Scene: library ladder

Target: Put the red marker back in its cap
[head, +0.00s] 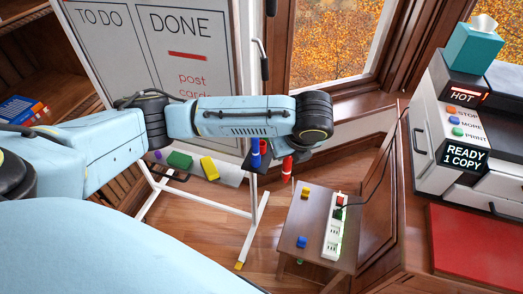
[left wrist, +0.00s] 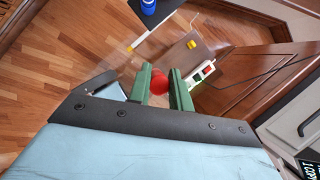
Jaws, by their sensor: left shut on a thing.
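The red marker (head: 287,168) hangs roughly upright below the end of my left arm in the head view. My left gripper (left wrist: 163,84) is shut on it in the left wrist view, where its round red end (left wrist: 158,83) shows between the green fingers. In the head view the fingers are mostly hidden by the wrist. A dark holder (head: 249,164) at the right end of the board's tray bears a blue marker (head: 256,155), left of the red marker and apart from it. A small red piece (head: 263,147) shows beside the blue one; I cannot tell whether it is the cap.
The whiteboard (head: 190,85) stands behind my arm. A small brown table (head: 312,225) with a power strip (head: 333,240) stands below right. A printer (head: 445,125) is at right.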

